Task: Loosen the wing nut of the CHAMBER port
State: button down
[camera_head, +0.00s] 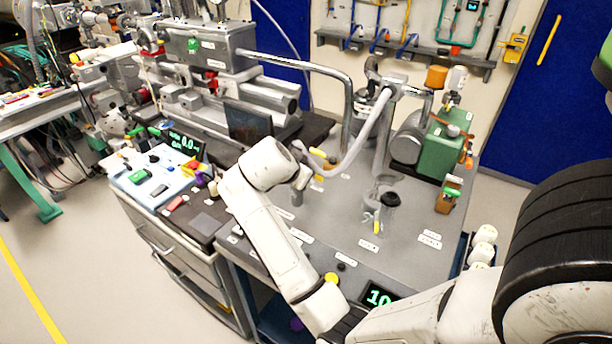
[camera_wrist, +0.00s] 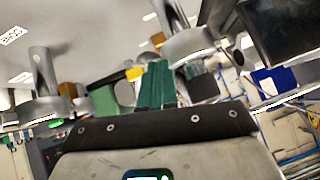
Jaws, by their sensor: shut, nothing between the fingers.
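My gripper shows in the wrist view (camera_wrist: 155,84) as two teal-green fingers close together, with nothing between them. In the head view, my wrist hides most of the gripper, beside the lower end of the grey hose. No wing nut can be told for sure, and the labels are too small to read, so I cannot tell which port is CHAMBER. A clear flanged port (camera_head: 383,192) with a yellow part (camera_head: 377,227) stands on the grey bench top. A second yellow part (camera_head: 319,178) lies near my wrist. Metal flanged pipes (camera_wrist: 42,85) show in the wrist view.
A grey hose (camera_head: 372,130) arches over the bench behind my wrist. A green pump (camera_head: 445,150) stands at the right back, and a dark screen (camera_head: 248,123) at the left. A lit display (camera_head: 380,296) sits at the front. The bench's front right (camera_head: 395,255) is mostly clear.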

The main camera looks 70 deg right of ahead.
dwell(0.4)
jog(key=shift+s+a+f, duration=0.15)
jog(key=shift+s, duration=0.6)
